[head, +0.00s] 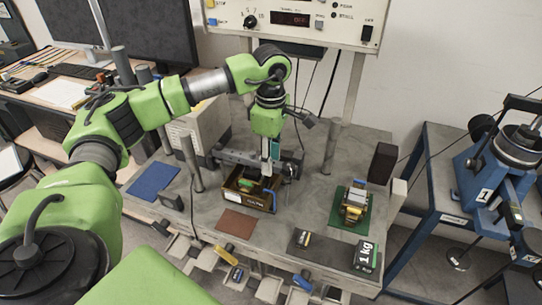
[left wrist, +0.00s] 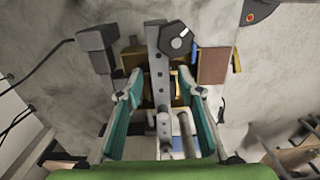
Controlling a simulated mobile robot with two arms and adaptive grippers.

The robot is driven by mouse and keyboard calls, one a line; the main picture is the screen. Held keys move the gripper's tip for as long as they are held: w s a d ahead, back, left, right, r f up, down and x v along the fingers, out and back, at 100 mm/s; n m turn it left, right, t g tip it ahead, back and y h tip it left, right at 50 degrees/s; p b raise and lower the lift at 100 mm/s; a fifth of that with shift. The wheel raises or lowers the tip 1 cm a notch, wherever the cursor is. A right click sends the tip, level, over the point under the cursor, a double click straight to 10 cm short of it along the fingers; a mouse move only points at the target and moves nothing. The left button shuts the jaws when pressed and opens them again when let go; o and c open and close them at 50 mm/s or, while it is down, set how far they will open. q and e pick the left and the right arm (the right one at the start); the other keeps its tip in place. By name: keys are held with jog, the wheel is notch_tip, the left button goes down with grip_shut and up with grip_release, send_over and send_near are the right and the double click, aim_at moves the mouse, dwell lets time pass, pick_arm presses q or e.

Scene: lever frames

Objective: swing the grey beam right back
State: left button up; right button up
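The grey beam (head: 236,157) lies roughly level above the bench, behind and partly over a brown open box. In the left wrist view the beam (left wrist: 158,65), a bar with a row of holes, runs up the picture between my fingers. My left gripper (head: 268,163) points down at the beam over the box. In the left wrist view its teal-padded fingers (left wrist: 164,88) stand apart on both sides of the beam, with gaps showing. My right gripper is out of view.
The brown box (head: 238,197) holds small coloured parts. Upright posts (head: 191,160) stand on the bench. A green mat (head: 337,215) with a small device and a 1 kg weight (head: 366,257) are at right. The blue mat (head: 153,182) and brown mat (head: 236,222) are bare.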

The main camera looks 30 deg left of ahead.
pick_arm(q)
grip_shut()
jog(key=shift+w, duration=0.1)
jog(key=w+a+n+p, duration=0.1)
jog(key=w+a+n, duration=1)
jog(key=a+n, duration=0.3)
jog(key=shift+w+a+n, duration=0.25)
jog(key=shift+n, duration=0.35)
dwell(0.4)
